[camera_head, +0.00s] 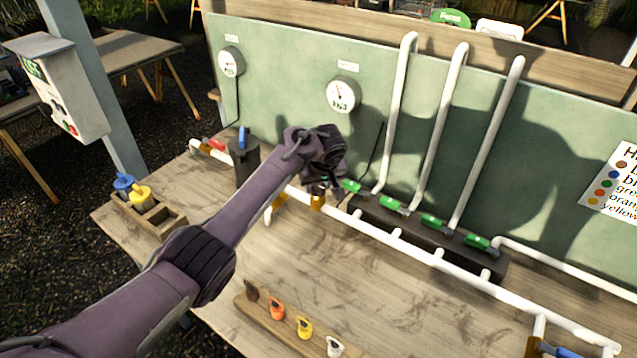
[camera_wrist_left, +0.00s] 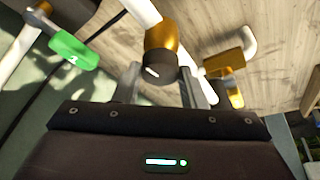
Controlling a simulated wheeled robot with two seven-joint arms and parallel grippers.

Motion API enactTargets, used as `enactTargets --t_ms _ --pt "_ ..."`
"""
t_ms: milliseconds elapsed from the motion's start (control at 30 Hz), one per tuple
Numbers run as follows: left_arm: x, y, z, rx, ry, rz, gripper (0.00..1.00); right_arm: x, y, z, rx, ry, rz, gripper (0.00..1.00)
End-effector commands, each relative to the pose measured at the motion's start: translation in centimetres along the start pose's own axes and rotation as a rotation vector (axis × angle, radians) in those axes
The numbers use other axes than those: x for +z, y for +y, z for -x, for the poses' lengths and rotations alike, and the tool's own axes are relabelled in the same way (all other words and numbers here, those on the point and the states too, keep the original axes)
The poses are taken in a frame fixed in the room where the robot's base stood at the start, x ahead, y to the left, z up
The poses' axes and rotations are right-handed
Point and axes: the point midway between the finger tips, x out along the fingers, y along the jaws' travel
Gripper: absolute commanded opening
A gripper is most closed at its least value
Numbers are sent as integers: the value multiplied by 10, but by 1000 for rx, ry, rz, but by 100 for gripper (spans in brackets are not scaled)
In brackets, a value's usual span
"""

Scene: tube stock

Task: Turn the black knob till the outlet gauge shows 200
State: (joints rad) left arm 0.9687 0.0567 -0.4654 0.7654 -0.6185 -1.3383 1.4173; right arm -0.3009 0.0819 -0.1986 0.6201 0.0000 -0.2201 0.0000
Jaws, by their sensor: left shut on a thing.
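The black knob (camera_wrist_left: 158,72) carries a white mark and sits on a brass body (camera_wrist_left: 162,38) on the white pipe. My left gripper (camera_wrist_left: 160,80) is shut on the knob, with one finger on each side. In the head view, my left gripper (camera_head: 320,187) hides the knob, and some brass (camera_head: 317,202) shows just below. Two round white gauges hang on the green board: a left gauge (camera_head: 231,61) and a middle gauge (camera_head: 342,95). Their labels and readings are too small to read, so I cannot tell which is the outlet gauge. My right gripper is not in view.
Several green-handled valves (camera_head: 433,221) line a dark block right of my gripper. White pipes (camera_head: 399,110) rise up the board. A dark block with a blue lever (camera_head: 242,138) stands left. A wooden holder with coloured tags (camera_head: 277,308) lies in front, and a wooden tray (camera_head: 160,217) sits left.

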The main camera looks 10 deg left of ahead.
Motion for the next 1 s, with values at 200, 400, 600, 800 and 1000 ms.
enactTargets --t_ms 200,400,600,800,1000 --pt "0 -2 2 44 -2 -110 14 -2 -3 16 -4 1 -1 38" --pt "0 -3 2 105 -3 -256 14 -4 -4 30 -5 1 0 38" --pt "-1 -4 1 161 -2 -392 14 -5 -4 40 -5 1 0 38" --pt "-1 -4 0 205 -2 -496 14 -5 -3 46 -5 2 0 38" --pt "-1 -4 -1 229 -2 -557 14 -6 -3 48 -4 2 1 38"
